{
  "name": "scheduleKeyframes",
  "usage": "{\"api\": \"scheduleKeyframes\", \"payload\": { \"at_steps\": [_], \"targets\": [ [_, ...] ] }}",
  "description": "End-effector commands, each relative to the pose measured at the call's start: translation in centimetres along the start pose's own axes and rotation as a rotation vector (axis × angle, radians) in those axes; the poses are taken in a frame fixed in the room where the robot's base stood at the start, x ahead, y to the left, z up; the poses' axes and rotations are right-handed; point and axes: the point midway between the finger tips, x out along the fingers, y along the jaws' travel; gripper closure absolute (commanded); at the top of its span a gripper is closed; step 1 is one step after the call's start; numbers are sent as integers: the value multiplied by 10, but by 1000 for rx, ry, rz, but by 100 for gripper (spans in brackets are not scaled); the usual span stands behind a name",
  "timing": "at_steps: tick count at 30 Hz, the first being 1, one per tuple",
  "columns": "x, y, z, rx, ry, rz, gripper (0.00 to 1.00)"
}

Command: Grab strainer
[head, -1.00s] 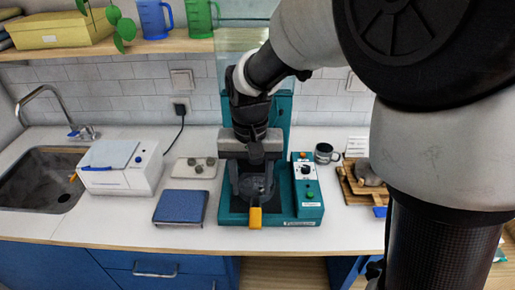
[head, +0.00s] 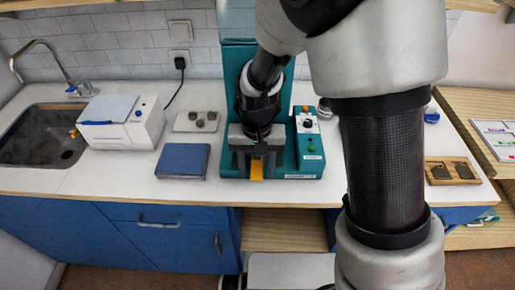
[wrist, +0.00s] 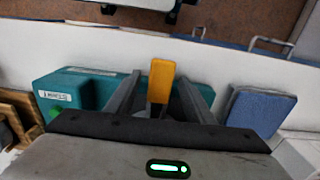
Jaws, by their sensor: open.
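The strainer shows mainly as an orange-yellow handle (head: 257,170) sticking out from the front of a teal machine (head: 306,168). In the wrist view the handle (wrist: 161,80) stands between my two fingers. My gripper (head: 257,168) is open, with one finger on each side of the handle. A gap shows between the handle and the fingers in the wrist view. The rest of the strainer is hidden behind my gripper and wrist.
A blue pad (head: 183,161) lies on the counter left of the machine, with a small tray (head: 200,121) behind it. A white box (head: 120,122) and a sink (head: 40,137) are farther left. A control panel (head: 308,135) is on the machine's right.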

Motion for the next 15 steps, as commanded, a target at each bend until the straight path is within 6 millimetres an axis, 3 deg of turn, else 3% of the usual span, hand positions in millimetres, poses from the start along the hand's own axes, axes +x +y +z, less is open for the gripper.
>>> {"api": "scheduleKeyframes", "payload": {
  "at_steps": [5, 13, 15],
  "targets": [
    [0, 0, 0, 0, 0, 0, 52],
    [0, 0, 0, 0, 0, 0, 97],
    [-1, 0, 0, 0, 1, -1, 100]
  ]
}}
